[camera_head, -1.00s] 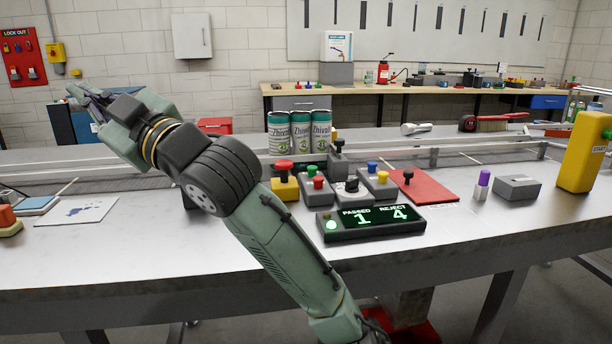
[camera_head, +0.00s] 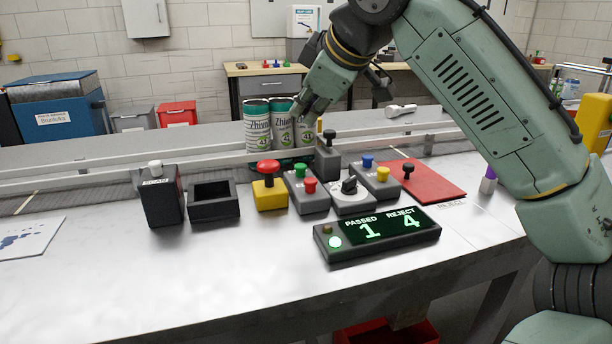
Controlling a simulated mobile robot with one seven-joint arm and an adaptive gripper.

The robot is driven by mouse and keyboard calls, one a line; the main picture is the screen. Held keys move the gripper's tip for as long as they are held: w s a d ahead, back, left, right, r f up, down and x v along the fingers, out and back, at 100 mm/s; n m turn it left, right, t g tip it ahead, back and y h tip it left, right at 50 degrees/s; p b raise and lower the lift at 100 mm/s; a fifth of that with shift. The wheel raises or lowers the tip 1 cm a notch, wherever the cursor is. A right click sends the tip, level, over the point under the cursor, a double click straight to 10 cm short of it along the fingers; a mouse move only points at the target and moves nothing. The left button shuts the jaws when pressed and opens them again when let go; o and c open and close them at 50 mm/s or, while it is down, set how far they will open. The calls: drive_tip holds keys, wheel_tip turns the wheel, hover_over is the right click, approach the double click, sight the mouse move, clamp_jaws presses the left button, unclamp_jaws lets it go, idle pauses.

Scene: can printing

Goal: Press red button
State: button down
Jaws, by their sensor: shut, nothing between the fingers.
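A large red mushroom button (camera_head: 268,167) tops a yellow box (camera_head: 270,195) on the table. Right of it, a grey box (camera_head: 312,204) carries a green button (camera_head: 300,171) and a smaller red button (camera_head: 309,185). My gripper (camera_head: 298,112) is shut and empty. It points down and to the left, above the control boxes in the picture and overlapping the cans. It is not touching either red button. Its exact height above the table is hard to tell.
Several Zhivoi cans (camera_head: 257,126) stand behind the boxes. Close by are a dial box (camera_head: 354,203), a box with blue and yellow buttons (camera_head: 375,187), a black lever (camera_head: 329,157), a counter display (camera_head: 378,237), an empty black tray (camera_head: 214,211) and a dark scan box (camera_head: 160,206).

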drive_tip(key=shift+s, duration=0.1)
drive_tip(key=b, duration=0.7)
hover_over(307, 182)
wheel_tip(307, 182, down, 7)
drive_tip(key=shift+f, duration=0.1)
drive_tip(key=shift+f+b, duration=0.3)
drive_tip(key=shift+f, duration=0.5)
idle(0.4)
drive_tip(key=shift+f, duration=0.45)
drive_tip(key=shift+f+b, duration=0.45)
drive_tip(key=shift+f, duration=0.4)
idle(0.8)
drive_tip(key=shift+r, duration=0.15)
drive_tip(key=shift+r+p, duration=1.15)
drive_tip(key=shift+p, duration=0.15)
